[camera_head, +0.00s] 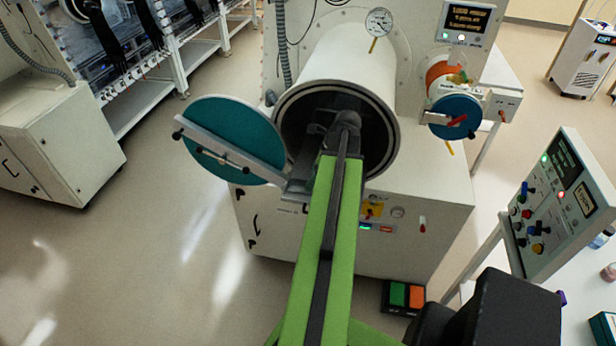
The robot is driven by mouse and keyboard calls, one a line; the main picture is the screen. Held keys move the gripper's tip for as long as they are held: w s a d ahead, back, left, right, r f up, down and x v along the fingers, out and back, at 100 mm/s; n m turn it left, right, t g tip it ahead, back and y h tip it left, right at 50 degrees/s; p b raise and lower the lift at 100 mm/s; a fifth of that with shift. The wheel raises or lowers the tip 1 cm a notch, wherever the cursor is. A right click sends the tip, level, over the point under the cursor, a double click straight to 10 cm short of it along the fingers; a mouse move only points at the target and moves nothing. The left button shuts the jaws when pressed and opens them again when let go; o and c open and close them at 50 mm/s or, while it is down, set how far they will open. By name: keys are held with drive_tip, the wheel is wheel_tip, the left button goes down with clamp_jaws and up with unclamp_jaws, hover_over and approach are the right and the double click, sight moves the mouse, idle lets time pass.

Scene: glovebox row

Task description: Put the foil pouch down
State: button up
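My green arm reaches into the open mouth of the large white cylindrical chamber (345,65). My gripper (335,118) is at the dark chamber opening, and its fingers are lost in shadow behind my wrist. I cannot tell whether it is open or shut. No foil pouch can be made out; the chamber interior is dark and partly covered by my arm. A grey tray (299,187) sticks out of the chamber's lower front edge, beside my arm.
The round teal door (235,130) stands open at the left of the mouth. A smaller chamber with a blue door (455,117) is at the right. A control panel (560,205) stands farther right. Open floor lies at lower left.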

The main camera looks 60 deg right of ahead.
drive_tip(key=p+v, duration=0.4)
drive_tip(key=v, duration=0.2)
drive_tip(key=shift+r, duration=0.15)
drive_tip(key=w+a+f+n+g, duration=0.1)
drive_tip(key=w+a+n+g, duration=0.2)
drive_tip(key=w+a+n, duration=1.7)
drive_tip(key=a+n, duration=0.2)
drive_tip(key=a, duration=0.7)
drive_tip(key=w+a+n+g+h, duration=0.1)
drive_tip(key=w+a+n, duration=0.2)
drive_tip(key=a, duration=0.9)
drive_tip(key=w+a+n, duration=0.2)
drive_tip(key=a+n, duration=0.5)
drive_tip(key=a, duration=0.4)
drive_tip(key=shift+w+a+f, duration=0.35)
drive_tip(key=shift+w+f, duration=0.05)
